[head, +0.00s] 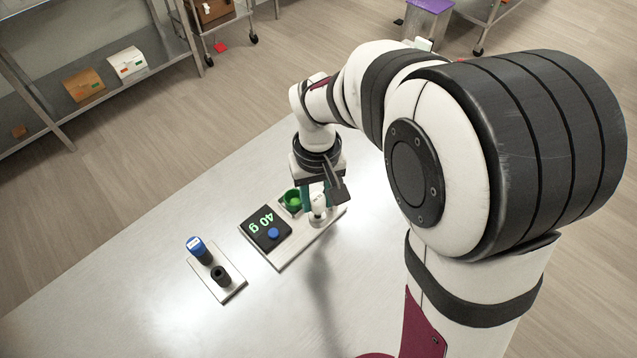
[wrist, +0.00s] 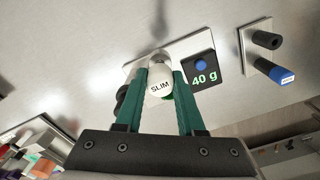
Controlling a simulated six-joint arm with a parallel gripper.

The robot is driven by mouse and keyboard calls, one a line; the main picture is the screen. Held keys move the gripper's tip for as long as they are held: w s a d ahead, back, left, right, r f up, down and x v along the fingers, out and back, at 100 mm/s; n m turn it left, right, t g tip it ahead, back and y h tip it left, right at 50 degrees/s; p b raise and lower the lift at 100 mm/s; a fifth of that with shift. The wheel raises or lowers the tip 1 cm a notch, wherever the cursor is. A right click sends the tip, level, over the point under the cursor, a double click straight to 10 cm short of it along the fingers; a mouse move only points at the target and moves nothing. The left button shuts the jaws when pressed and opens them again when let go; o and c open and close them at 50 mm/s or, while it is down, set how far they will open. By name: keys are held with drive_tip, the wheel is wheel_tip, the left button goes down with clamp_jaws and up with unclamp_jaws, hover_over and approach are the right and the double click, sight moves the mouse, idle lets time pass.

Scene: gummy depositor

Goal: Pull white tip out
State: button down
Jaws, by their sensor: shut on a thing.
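A white tip marked "SLIM" (wrist: 159,88) sits between the two green fingers of my gripper (wrist: 161,72) in the wrist view. My gripper is shut on it. In the head view my gripper (head: 318,197) is low over the right end of the metal plate (head: 291,251), and the white tip (head: 318,204) shows between its fingers, above a pale round part on the plate. I cannot tell whether the tip is still seated there.
A black display reading "40 g" (head: 259,222) with a blue button (head: 273,234) is on the same plate. A separate small plate (head: 232,291) at the left holds a dark blue-topped cylinder (head: 198,249) and a short dark cylinder (head: 221,276). The table's front and left are clear.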

drive_tip(key=shift+r, duration=1.6)
drive_tip(key=shift+r, duration=0.1)
wheel_tip(320, 180, up, 5)
drive_tip(key=shift+f, duration=0.1)
idle(1.1)
